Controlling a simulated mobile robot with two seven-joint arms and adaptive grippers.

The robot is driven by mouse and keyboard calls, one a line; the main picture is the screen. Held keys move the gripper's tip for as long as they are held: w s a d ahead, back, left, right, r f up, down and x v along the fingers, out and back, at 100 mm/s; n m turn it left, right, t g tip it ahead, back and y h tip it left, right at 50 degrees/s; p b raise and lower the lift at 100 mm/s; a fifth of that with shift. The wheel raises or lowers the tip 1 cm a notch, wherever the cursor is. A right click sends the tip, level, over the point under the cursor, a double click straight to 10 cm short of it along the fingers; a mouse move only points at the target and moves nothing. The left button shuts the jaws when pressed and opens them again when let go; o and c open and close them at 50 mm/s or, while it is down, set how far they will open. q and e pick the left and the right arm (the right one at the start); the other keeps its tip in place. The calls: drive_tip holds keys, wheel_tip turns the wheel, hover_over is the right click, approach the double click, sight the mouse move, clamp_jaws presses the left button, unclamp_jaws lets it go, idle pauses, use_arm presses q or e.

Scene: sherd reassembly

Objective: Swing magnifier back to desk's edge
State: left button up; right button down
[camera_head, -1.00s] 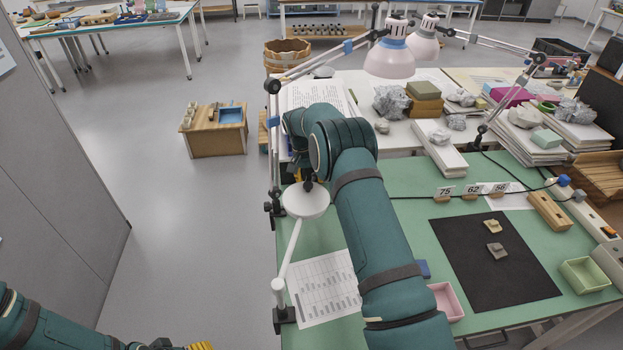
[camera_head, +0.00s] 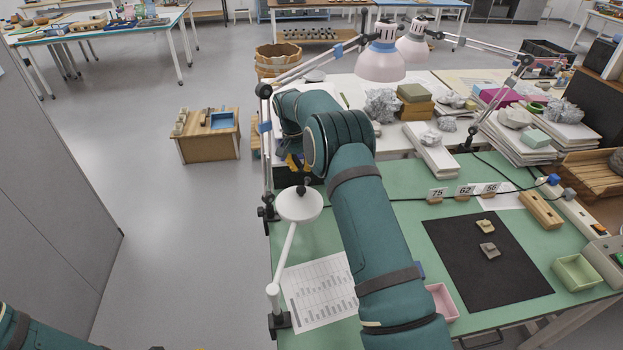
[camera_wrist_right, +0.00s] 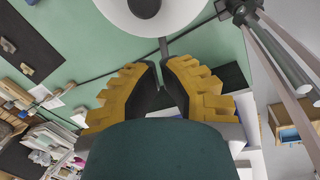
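The magnifier (camera_head: 299,206) is a white round head with a black knob on top. Its white arm runs down to a black clamp at the desk's left edge, so the magnifier lies along that edge, over the green desk top (camera_head: 345,225). My right gripper (camera_head: 294,164) is just beyond the magnifier head, partly hidden by my own arm.
A printed sheet (camera_head: 320,291) lies beside the magnifier arm. A black mat (camera_head: 470,270) with two sherds, a pink tray (camera_head: 441,302) and a green tray (camera_head: 577,272) are to the right.

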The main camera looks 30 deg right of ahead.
drive_tip(key=s+d+m+t+y+p, duration=0.2)
drive_tip(key=s+d+m+t+y, duration=0.15)
drive_tip(key=s+d+m, duration=0.4)
drive_tip(key=s+d+m+t+y+p, duration=0.1)
drive_tip(key=s+d+m+t+y, duration=0.3)
drive_tip(key=s+m, duration=0.5)
drive_tip(key=w+a+f+y, duration=0.1)
drive_tip(key=w+a+f, duration=0.3)
drive_tip(key=a+f, duration=0.3)
drive_tip(key=shift+w+a+f+n+g, duration=0.2)
drive_tip(key=shift+w+a+n+g, duration=0.2)
drive_tip(key=shift+a, duration=0.55)
drive_tip(key=shift+s, duration=0.1)
